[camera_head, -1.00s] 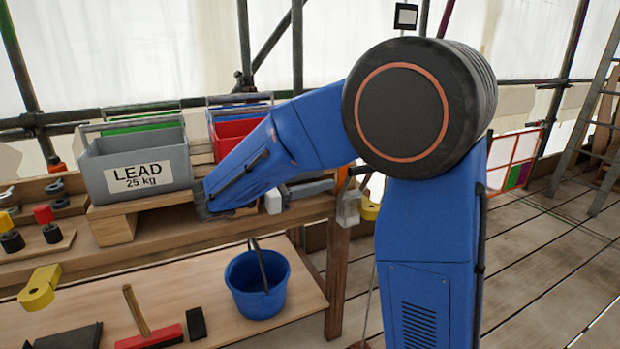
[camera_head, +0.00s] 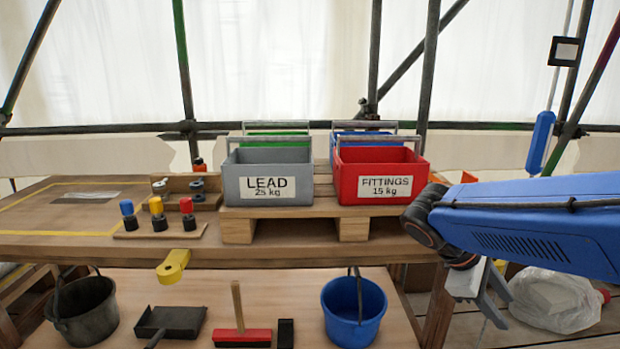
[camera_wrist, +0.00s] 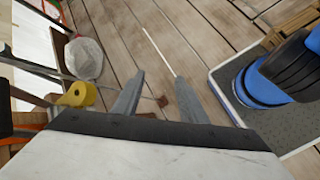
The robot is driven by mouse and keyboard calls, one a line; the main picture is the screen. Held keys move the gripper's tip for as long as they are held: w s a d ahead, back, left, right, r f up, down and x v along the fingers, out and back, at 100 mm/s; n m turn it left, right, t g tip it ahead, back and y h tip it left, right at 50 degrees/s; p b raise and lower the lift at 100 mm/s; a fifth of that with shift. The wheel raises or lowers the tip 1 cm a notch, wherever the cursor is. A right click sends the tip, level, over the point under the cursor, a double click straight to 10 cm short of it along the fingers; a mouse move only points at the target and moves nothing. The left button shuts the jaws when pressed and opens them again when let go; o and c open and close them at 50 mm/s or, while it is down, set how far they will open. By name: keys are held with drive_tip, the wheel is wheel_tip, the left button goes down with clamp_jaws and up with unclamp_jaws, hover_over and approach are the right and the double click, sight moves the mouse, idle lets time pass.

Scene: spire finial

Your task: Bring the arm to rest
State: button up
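My gripper (camera_head: 490,298) hangs at the right of the head view, past the right end of the workbench (camera_head: 290,254), pointing down. In the wrist view my gripper (camera_wrist: 158,92) shows two grey fingers spread apart with nothing between them. Wooden floor planks lie beyond the fingertips. My blue forearm (camera_head: 540,238) enters from the right edge of the head view.
On the bench stand a grey LEAD crate (camera_head: 268,165), a red FITTINGS crate (camera_head: 380,168) and several coloured pegs (camera_head: 158,214). A blue bucket (camera_head: 353,308) sits on the lower shelf. A white bag (camera_head: 553,300) lies right; a yellow piece (camera_wrist: 78,94) is near the gripper.

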drive_tip(key=s+a+f+m+t+y, duration=0.4)
drive_tip(key=s+a+m+t+y, duration=0.1)
drive_tip(key=s+a+m+y, duration=0.3)
drive_tip(key=shift+s+a+f+m+t, duration=0.2)
drive_tip(key=shift+m+t, duration=0.1)
drive_tip(key=shift+m, duration=0.4)
drive_tip(key=shift+w+d, duration=0.1)
idle(0.7)
